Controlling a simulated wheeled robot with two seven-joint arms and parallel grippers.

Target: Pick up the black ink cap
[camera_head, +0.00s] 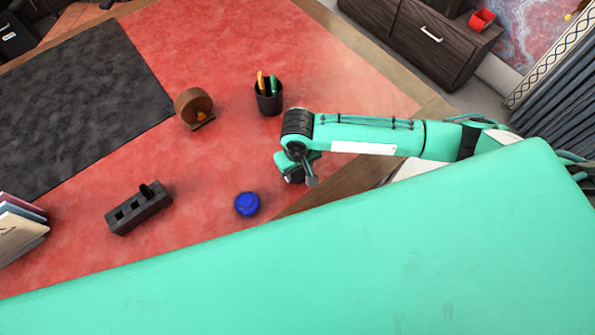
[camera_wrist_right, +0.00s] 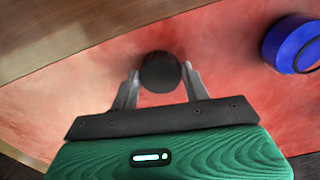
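The black ink cap (camera_wrist_right: 160,73), round and dark, sits on the red desk top in the right wrist view. My right gripper (camera_wrist_right: 160,80) has one finger on each side of it. The fingers look open, with a narrow gap showing beside the cap. In the head view my right gripper (camera_head: 303,176) is low over the desk near its wooden edge. I cannot make out the cap clearly there. My left gripper is not in view.
A blue round pot (camera_head: 247,204) stands left of my right gripper, also in the wrist view (camera_wrist_right: 293,43). A pen cup (camera_head: 268,101), a brown round object (camera_head: 194,107) and a black slotted block (camera_head: 138,209) stand on the desk. Books (camera_head: 20,232) are at left.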

